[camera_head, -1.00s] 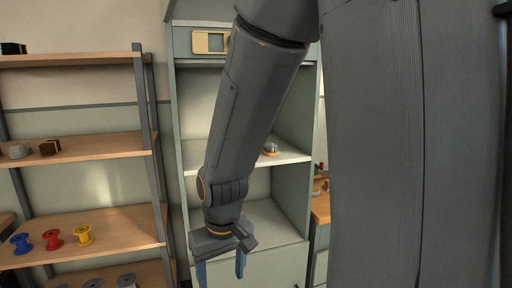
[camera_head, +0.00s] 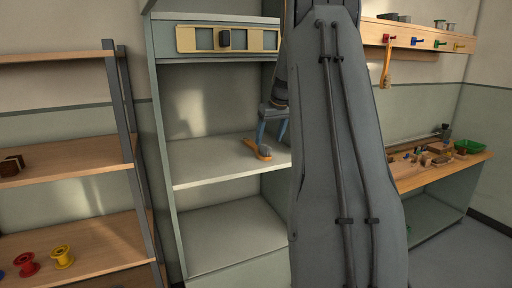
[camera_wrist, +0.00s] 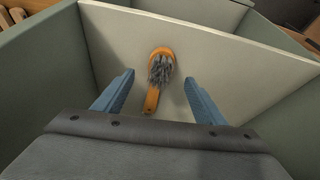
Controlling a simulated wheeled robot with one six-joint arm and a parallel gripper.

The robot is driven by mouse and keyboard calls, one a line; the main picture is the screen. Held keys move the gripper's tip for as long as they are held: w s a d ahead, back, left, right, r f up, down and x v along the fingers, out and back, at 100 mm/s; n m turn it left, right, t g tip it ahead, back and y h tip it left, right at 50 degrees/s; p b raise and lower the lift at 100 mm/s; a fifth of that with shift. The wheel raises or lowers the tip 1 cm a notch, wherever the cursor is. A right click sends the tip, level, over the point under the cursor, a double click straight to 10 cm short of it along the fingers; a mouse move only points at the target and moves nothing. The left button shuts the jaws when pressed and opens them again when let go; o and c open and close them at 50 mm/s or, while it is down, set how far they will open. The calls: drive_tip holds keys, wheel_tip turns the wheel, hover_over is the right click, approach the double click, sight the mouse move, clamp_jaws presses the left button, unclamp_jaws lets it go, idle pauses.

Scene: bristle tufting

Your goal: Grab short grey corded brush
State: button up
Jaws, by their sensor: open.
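A short brush (camera_head: 257,150) with an orange wooden body and grey bristles lies on the middle shelf of the green cabinet. In the wrist view the brush (camera_wrist: 152,100) lies bristles up, its handle pointing toward my wrist. No cord on it can be made out. My gripper (camera_head: 272,136) is inside the cabinet just above the shelf, close to the brush. In the wrist view my gripper (camera_wrist: 159,80) is open, with one blue finger on each side of the brush and gaps between. My arm hides part of the shelf's right side.
The cabinet shelf (camera_head: 210,172) is otherwise bare where visible, with side walls close by. A wooden rack (camera_head: 70,153) with spools stands left. A workbench (camera_head: 440,170) with small items stands right, below a peg shelf with a hanging wooden-handled item (camera_head: 385,68).

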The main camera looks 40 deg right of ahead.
sight(266, 148)
drive_tip(key=shift+a+p+x, duration=0.2)
drive_tip(key=shift+p+x, duration=0.35)
drive_tip(key=shift+x, duration=0.6)
drive_tip(key=shift+p+x, duration=1.55)
drive_tip(key=shift+x, duration=0.8)
drive_tip(key=shift+d, duration=0.1)
drive_tip(key=shift+c, duration=0.2)
drive_tip(key=c, duration=1.1)
